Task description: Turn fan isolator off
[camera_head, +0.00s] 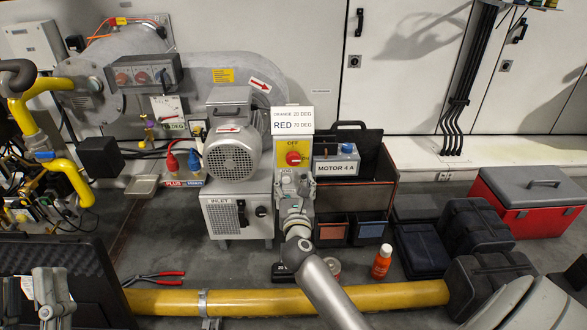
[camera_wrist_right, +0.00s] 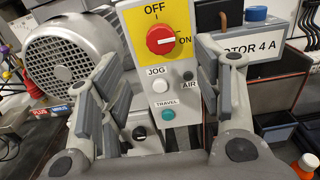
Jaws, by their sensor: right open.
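The fan isolator is a red rotary knob (camera_head: 293,158) on a yellow plate with OFF above it. In the right wrist view the red knob (camera_wrist_right: 165,41) has its white mark lying roughly level, toward the ON label at its right. My right gripper (camera_head: 294,180) is just below and in front of the knob in the head view. In the right wrist view its open fingers (camera_wrist_right: 157,62) stand on either side of the panel, with nothing between them, apart from the knob. My left gripper (camera_head: 30,290) is at the lower left, its fingers apart, partly cut off by the frame.
Below the knob are a white JOG button (camera_wrist_right: 160,86) and a green TRAVEL button (camera_wrist_right: 168,114). The fan motor (camera_head: 232,150) stands close left, the MOTOR 4 A box (camera_head: 336,167) close right. A yellow pipe (camera_head: 240,302) crosses the floor in front.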

